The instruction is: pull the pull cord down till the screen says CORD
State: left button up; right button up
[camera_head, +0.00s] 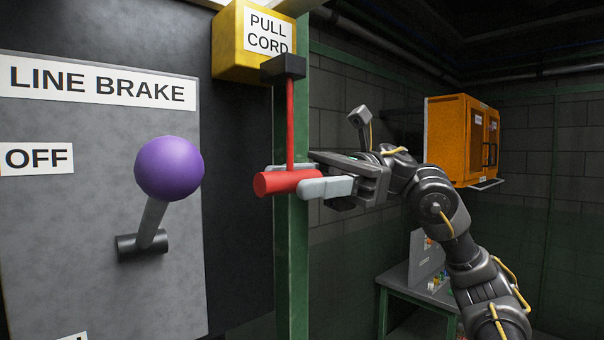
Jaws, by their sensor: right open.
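The pull cord is a red rod (290,125) hanging from a black block under a yellow box (232,42) labelled PULL CORD. At its lower end is a red cylindrical handle (280,183), lying crosswise. My right gripper (288,179) reaches in from the right with its jaws open. One pale finger is in front of the handle and the other shows behind it, so the handle lies between them. I cannot tell whether either finger touches it. No screen is in view. My left gripper is not in view.
A grey LINE BRAKE panel (100,240) with a purple-knobbed lever (169,168) stands close at left. A green post (292,270) runs behind the cord. An orange cabinet (447,138) hangs on the back wall above a green table (400,283).

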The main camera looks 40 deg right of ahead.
grip_shut()
jog(key=shift+f, duration=0.15)
notch_tip(320, 180, down, 4)
jog(key=b, duration=0.4)
jog(key=shift+a+f, duration=0.1)
jog(key=shift+f, duration=0.05)
jog(key=shift+c, duration=1.2)
grip_release()
jog(key=shift+o, duration=1.2)
